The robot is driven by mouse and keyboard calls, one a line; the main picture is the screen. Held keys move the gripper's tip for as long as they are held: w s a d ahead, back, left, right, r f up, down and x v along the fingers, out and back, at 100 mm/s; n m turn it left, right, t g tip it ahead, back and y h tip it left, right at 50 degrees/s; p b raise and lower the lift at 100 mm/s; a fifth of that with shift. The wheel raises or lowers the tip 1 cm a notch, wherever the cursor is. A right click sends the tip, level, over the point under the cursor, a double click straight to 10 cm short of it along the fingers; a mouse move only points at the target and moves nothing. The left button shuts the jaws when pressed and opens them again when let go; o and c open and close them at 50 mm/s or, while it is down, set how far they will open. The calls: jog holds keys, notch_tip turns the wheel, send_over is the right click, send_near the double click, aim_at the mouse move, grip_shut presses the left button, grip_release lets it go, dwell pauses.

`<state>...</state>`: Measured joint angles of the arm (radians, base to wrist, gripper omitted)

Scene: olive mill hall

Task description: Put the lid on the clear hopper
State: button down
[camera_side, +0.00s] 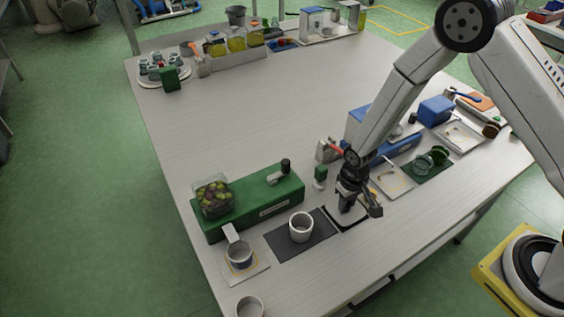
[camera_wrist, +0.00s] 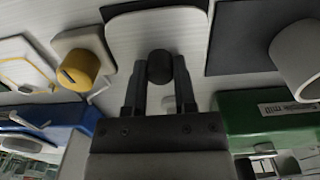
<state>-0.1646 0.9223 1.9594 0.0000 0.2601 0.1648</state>
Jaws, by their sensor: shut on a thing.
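The clear hopper (camera_side: 212,197) stands on the left end of the green machine (camera_side: 262,205), with dark olives visible inside and no lid on its top. The lid is a pale plate (camera_wrist: 150,32) with rounded corners and a black knob (camera_wrist: 160,67). My gripper (camera_wrist: 160,82) is shut on that knob, one finger on each side. In the side view my gripper (camera_side: 348,200) points down over a pale plate with a dark border, right of the machine. Whether the lid touches what is under it, I cannot tell.
A white cup (camera_side: 301,226) stands on a dark mat (camera_side: 281,247) left of my gripper. A metal cup (camera_side: 240,254) and another cup (camera_side: 249,307) stand farther front left. Trays and blue equipment (camera_side: 401,148) lie to the right. The table's middle is clear.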

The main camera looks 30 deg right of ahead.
jog(key=shift+r, duration=3.2)
notch_tip(320, 180, up, 16)
jog(key=r, duration=0.1)
jog(key=w+a+n, duration=0.9)
jog(key=w+a, duration=0.3)
jog(key=a, duration=0.3)
jog(key=w+a+n, duration=0.2)
jog(key=a+n, duration=0.7)
jog(key=a, duration=0.6)
jog(key=shift+d+f, duration=0.15)
jog(key=shift+f, duration=2.75)
jog(key=shift+f, duration=0.15)
jog(key=shift+f, duration=1.8)
jog(key=shift+f, duration=0.35)
